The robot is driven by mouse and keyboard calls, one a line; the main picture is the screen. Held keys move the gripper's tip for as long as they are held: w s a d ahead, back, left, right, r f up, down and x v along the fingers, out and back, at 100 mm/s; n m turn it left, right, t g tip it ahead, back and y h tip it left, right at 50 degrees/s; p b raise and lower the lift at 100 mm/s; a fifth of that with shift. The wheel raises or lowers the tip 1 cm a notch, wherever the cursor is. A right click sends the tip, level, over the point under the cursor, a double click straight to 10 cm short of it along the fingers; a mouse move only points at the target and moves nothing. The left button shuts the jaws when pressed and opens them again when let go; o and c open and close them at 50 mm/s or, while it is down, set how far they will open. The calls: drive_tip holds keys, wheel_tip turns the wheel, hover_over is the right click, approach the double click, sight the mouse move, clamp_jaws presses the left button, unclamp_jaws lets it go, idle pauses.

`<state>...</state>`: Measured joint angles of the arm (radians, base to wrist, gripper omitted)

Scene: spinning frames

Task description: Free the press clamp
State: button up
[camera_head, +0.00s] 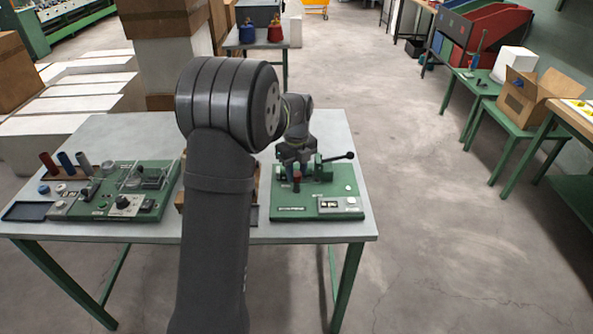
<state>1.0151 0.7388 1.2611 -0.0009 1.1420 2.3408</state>
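The press clamp (318,171) stands on a green base plate (285,205) at the right of the table. Its dark lever sticks out to the right, almost level, and ends in a round black knob (350,155). My gripper (297,163) is over the left part of the clamp, pointing down. It is small and dark here, so I cannot tell whether its fingers are apart or touch the clamp. A small reddish-brown upright piece (297,177) shows just below the gripper. My arm hides the middle of the table.
A second green panel (115,205) with a dial and a clear cover sits at the table's left. Several coloured bobbins (65,163) and a dark tray (27,211) are beside it. A brown wooden edge (180,198) shows partly behind my arm.

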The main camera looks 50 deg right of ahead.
sight(297, 173)
drive_tip(key=o, duration=0.4)
drive_tip(key=shift+c, duration=0.2)
drive_tip(key=shift+r, duration=0.1)
wheel_tip(297, 173, up, 17)
idle(0.7)
wheel_tip(297, 173, down, 17)
drive_tip(key=shift+f, duration=0.1)
idle(0.5)
